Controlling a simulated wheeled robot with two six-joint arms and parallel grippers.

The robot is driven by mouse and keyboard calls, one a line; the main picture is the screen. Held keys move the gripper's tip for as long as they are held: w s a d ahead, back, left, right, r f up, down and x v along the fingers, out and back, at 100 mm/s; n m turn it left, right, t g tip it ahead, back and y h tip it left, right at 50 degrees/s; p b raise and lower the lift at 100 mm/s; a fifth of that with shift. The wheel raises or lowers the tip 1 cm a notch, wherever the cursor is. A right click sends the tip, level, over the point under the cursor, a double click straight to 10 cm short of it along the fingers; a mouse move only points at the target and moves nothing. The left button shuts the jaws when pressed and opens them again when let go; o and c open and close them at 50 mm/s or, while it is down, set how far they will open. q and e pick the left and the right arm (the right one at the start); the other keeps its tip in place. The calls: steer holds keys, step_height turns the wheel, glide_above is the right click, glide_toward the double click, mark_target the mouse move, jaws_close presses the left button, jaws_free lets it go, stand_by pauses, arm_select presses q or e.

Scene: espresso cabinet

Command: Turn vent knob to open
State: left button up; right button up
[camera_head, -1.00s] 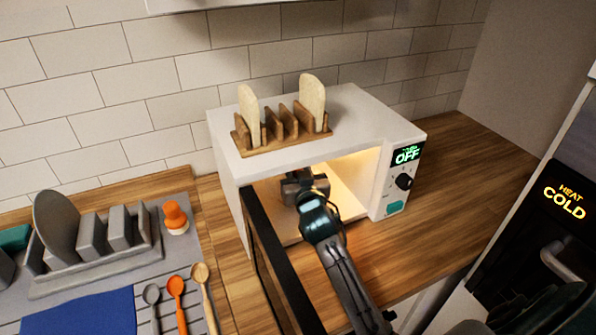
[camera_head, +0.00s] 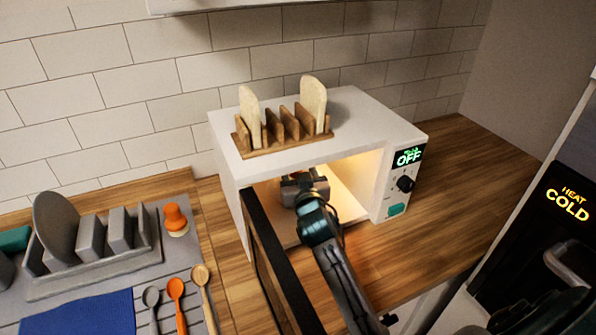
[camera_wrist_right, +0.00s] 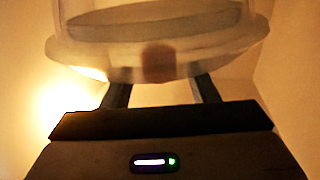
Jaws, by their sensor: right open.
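A white microwave (camera_head: 230,180) stands on the wooden counter with its door (camera_head: 282,265) swung open and its inside lit. My right gripper (camera_head: 303,187) is inside it; its fingertips are hidden in the head view. In the right wrist view the gripper (camera_wrist_right: 160,84) is open, its two fingers spread below a pale translucent cover (camera_wrist_right: 90,58). A small blurred brown block (camera_wrist_right: 158,63), possibly the vent knob, shows at the cover's near side, between the fingers. I cannot tell whether the fingers touch it. My left gripper is not in view.
A wooden rack (camera_head: 285,133) with two bread slices stands on the microwave. Its control panel (camera_head: 404,180) reads OFF. A grey dish rack (camera_head: 95,260), orange shaker (camera_head: 175,218) and several spoons lie at left. The counter (camera_head: 450,190) right of the microwave is clear.

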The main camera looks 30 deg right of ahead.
steer(key=b+v, duration=0.3)
steer(key=v, duration=0.8)
steer(key=shift+w, duration=0.1)
steer(key=shift+d+n+y+p, duration=1.25)
steer(key=shift+d+n+y, duration=1.4)
steer(key=shift+y, duration=1.25)
steer(key=w, duration=0.3)
steer(key=w+a, duration=0.1)
steer(key=w, duration=0.5)
steer(key=shift+w+a, duration=0.3)
steer(key=shift+a, duration=0.05)
